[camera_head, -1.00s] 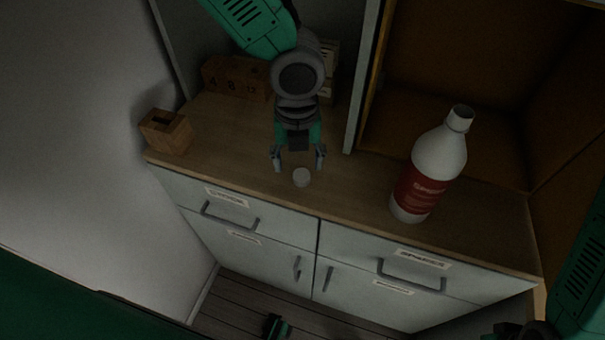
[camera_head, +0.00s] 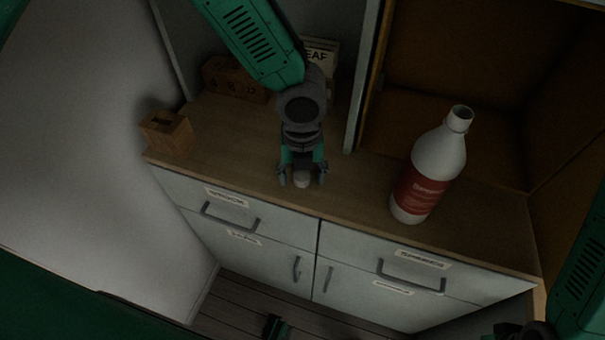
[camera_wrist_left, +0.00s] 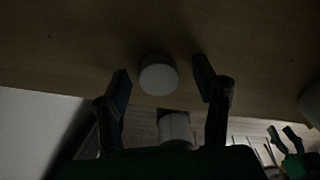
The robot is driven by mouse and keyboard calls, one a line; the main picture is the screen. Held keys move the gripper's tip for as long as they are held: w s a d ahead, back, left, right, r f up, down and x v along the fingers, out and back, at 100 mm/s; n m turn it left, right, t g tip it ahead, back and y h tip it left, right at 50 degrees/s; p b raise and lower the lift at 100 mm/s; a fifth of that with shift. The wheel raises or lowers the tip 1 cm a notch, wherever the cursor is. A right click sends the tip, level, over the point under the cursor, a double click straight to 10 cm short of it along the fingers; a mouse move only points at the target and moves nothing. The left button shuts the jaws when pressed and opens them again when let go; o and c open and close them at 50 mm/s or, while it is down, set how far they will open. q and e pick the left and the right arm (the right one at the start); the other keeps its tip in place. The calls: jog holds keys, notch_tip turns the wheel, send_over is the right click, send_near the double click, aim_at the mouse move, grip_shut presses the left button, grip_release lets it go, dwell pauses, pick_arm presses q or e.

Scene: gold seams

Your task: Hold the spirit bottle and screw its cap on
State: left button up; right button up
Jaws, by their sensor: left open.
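The spirit bottle (camera_head: 438,154) is white with a red label and stands upright on the right part of the wooden counter, its top without a cap. The small pale round cap (camera_head: 302,182) lies on the counter near its front edge. My left gripper (camera_head: 302,177) is open, with its fingers on either side of the cap. In the left wrist view the cap (camera_wrist_left: 158,77) sits between the two spread fingertips, with a gap on each side. My right arm (camera_head: 580,275) shows at the lower right; its gripper is mostly cut off and dark.
A wooden block with a slot (camera_head: 167,132) stands at the counter's left end. A wooden box (camera_head: 232,77) and a labelled pale box (camera_head: 321,50) are at the back. An upright divider (camera_head: 364,85) separates the bays. The counter between cap and bottle is clear.

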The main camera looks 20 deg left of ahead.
aim_at(302, 176)
pick_arm(q)
jog(key=shift+c, duration=0.4)
jog(key=c, duration=0.7)
jog(key=shift+r, duration=0.1)
notch_tip(302, 176, up, 10)
jog(key=shift+f, duration=0.1)
